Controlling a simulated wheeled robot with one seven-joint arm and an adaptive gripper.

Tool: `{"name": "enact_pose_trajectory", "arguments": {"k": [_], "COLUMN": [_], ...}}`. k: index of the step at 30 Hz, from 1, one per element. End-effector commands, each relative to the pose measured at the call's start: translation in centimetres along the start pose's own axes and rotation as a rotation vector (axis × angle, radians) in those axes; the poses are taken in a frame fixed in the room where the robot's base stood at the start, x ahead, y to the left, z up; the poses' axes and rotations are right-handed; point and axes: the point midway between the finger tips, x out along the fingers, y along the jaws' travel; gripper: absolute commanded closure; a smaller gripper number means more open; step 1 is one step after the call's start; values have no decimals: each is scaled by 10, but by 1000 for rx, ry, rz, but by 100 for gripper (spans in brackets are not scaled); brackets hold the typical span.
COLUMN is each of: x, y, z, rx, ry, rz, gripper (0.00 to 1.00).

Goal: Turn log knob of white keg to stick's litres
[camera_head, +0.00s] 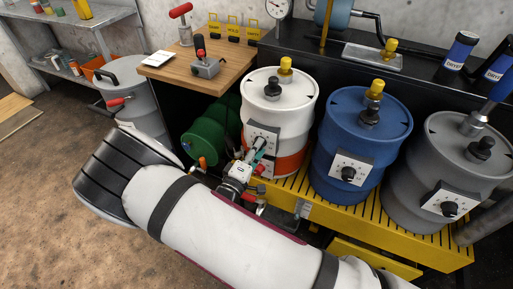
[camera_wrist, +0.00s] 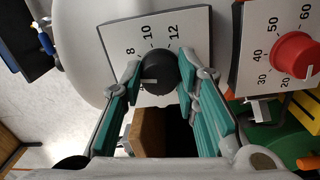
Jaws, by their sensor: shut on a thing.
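The white keg (camera_head: 278,103) stands on the yellow slatted platform and has an orange band low down. Its log plate (camera_head: 262,136) faces my arm; in the wrist view the plate (camera_wrist: 185,22) shows 8, 10 and 12. My gripper (camera_head: 257,152) is at this plate. In the wrist view my gripper (camera_wrist: 160,73) has its teal fingers on both sides of the black log knob (camera_wrist: 158,70), shut on it. A white mark on the knob points to the picture's left. I cannot make out a measuring stick or its reading.
A red knob (camera_wrist: 293,55) on a second plate, marked 20 to 60, is close by in the wrist view. A blue keg (camera_head: 362,130) and a grey keg (camera_head: 440,170) stand to the right. A green drum (camera_head: 210,138) and a wooden bench (camera_head: 205,75) are to the left.

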Motion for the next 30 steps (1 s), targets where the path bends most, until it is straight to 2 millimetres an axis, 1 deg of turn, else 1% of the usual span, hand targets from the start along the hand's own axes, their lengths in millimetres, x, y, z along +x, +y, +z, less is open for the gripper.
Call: {"name": "enact_pose_trajectory", "arguments": {"k": [6, 12, 27, 28, 29, 30], "x": [-1, -1, -1, -1, -1, -1], "y": [-1, -1, -1, -1, -1, -1], "z": [-1, -1, -1, -1, -1, -1], "rx": [-109, -162, -177, -177, -177, -177], "ry": [7, 9, 10, 10, 10, 9], "rz": [-3, -3, -3, -3, -3, -3], "gripper": [99, 99, 99, 67, 60, 51]}}
